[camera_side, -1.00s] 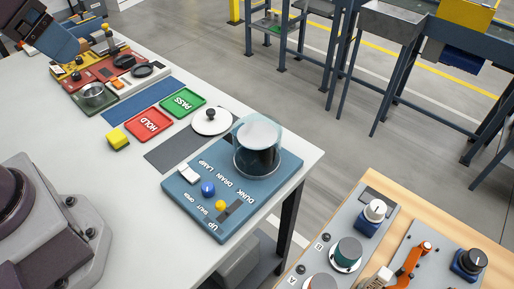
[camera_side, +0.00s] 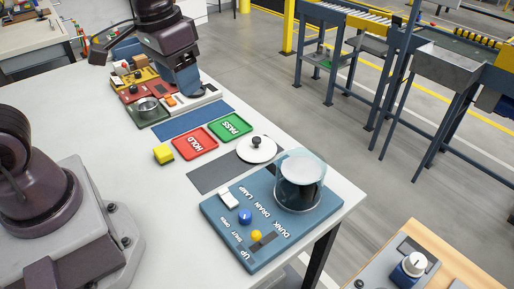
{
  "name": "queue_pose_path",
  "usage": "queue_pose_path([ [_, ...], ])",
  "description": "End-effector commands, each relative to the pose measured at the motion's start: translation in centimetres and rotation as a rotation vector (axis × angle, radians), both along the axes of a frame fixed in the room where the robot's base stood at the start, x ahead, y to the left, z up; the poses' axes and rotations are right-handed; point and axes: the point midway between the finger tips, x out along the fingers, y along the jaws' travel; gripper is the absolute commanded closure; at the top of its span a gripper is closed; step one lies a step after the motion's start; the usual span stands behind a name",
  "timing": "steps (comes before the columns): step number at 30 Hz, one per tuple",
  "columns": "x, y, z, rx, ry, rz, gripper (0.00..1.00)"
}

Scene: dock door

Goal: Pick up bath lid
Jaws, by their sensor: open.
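The bath lid, a white round disc with a black knob (camera_side: 257,148), lies flat on the dark grey mat beside the blue bath panel. The bath (camera_side: 299,185), a clear round vessel, stands on the panel's far right corner with a pale surface inside. My gripper (camera_side: 186,82) is at the far end of the table, above the small coloured stations and well apart from the lid. It is open, with no object visible in it. Its fingertips are hard to make out against the stations.
A red HOLD tray (camera_side: 195,143), a green PASS tray (camera_side: 230,127) and a yellow block (camera_side: 163,154) lie near the lid. The table (camera_side: 125,175) left of these is bare.

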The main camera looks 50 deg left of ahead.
Motion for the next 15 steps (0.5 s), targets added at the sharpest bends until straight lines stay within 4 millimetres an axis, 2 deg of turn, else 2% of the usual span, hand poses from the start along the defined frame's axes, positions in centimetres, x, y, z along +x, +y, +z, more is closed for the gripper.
queue_pose_path([
  [1,1.5,0.0,-1.3,0.001,0.040,0.029,0.44],
  [5,5.4,0.4,-4.6,0.009,0.101,0.132,0.44],
  [9,9.4,0.9,-9.0,0.032,0.144,0.263,0.44],
  [15,14.3,1.9,-14.5,0.065,0.135,0.464,0.44],
])
